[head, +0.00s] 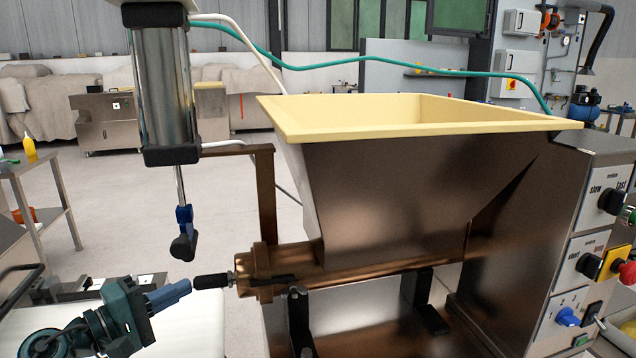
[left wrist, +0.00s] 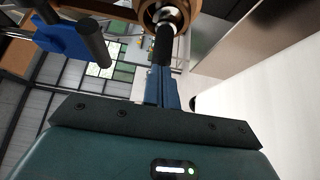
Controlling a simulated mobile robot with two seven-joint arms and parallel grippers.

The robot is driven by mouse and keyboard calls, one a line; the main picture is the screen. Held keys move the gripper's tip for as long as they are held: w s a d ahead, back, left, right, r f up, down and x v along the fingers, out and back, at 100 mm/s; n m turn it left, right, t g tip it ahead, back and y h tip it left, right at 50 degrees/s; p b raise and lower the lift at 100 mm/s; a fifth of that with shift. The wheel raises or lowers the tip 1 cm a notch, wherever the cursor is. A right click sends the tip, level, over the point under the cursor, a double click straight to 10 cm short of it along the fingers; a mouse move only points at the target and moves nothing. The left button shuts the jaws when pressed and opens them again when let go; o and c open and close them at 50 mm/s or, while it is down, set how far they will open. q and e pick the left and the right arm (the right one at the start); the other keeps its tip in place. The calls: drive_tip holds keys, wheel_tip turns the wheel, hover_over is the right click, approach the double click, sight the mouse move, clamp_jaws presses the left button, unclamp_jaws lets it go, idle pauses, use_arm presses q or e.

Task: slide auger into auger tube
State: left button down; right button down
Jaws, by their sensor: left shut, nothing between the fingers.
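The auger tube (head: 275,272) is the copper-coloured horizontal tube under the hopper. Its round open end (left wrist: 150,14) shows at the top of the left wrist view. A black grip on a short metal shaft, which looks like the auger's end (head: 212,282), sticks out of the tube's left end. It also shows in the left wrist view (left wrist: 163,45). The rest of the auger is hidden inside the tube. My left gripper (head: 188,288) is shut and empty, its blue fingers pointing at the grip's outer end. I cannot tell whether they touch it. My right gripper is not in view.
The steel hopper (head: 380,190) with a cream rim stands above the tube. A vertical cylinder (head: 160,90) with a blue-and-black rod end (head: 184,235) hangs above my left gripper. A control panel (head: 590,250) is at right. Open floor lies behind at left.

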use_arm(q)
drive_tip(key=shift+w+d+p, duration=0.25)
drive_tip(key=shift+d+p, duration=0.25)
drive_tip(key=shift+d, duration=0.8)
idle(0.8)
drive_tip(key=a+b, duration=0.2)
drive_tip(key=s+a+b, duration=0.1)
drive_tip(key=a+b, duration=0.2)
drive_tip(key=shift+b, duration=0.35)
idle(0.4)
